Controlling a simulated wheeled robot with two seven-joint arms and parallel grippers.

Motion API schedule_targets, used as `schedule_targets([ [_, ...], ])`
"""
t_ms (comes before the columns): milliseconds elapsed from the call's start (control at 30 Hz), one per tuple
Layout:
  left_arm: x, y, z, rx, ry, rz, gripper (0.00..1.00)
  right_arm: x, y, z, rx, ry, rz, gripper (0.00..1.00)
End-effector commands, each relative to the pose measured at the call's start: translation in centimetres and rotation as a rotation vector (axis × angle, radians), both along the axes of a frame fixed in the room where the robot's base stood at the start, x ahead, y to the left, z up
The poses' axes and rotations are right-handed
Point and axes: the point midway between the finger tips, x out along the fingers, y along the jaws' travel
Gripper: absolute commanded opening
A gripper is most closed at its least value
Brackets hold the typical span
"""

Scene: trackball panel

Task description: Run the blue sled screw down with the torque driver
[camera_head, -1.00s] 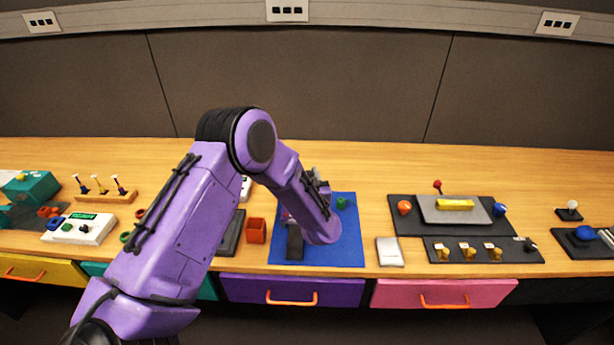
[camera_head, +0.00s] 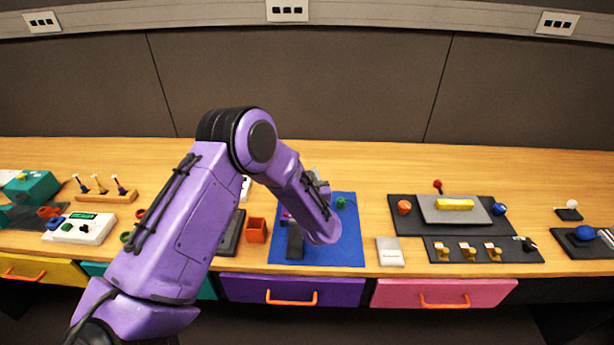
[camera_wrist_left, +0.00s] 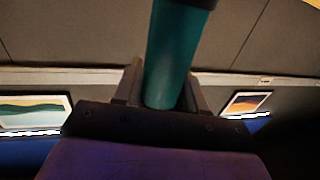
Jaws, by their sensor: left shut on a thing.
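My left gripper (camera_wrist_left: 165,88) is shut on a teal cylinder (camera_wrist_left: 177,50), which looks like the torque driver's handle and stands up between the two fingers with a dark upper end. In the head view my left arm reaches over the blue mat (camera_head: 346,248). My wrist hides most of the gripper there, and the driver's tip cannot be seen. I cannot make out the blue sled screw; the middle of the mat is covered by my arm. A dark block (camera_head: 295,242) lies on the mat beside my wrist. My right gripper is not in view.
A green piece (camera_head: 340,203) sits on the mat. An orange bin (camera_head: 256,230) stands left of it and a pale card (camera_head: 390,251) right. Further right is a dark panel (camera_head: 410,225) with coloured knobs. A driver rack (camera_head: 105,198) stands left. The back of the table is clear.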

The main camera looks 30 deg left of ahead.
Motion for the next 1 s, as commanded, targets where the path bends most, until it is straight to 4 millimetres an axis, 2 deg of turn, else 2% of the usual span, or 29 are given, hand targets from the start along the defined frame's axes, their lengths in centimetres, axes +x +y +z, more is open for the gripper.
schedule_targets([
  [33, -0.2, -0.1, -0.5, -0.001, 0.011, -0.001, 0.06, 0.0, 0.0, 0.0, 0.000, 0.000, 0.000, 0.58],
  [167, -0.2, -0.1, 0.2, -0.002, 0.011, -0.001, 0.06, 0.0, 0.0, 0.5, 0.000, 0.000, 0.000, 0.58],
  [700, 0.0, 0.0, 5.8, 0.001, 0.002, -0.001, 0.06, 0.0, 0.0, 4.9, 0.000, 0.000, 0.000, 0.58],
  [1000, 0.0, 0.0, 6.0, -0.001, 0.001, 0.000, 0.06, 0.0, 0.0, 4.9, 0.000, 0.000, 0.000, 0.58],
])
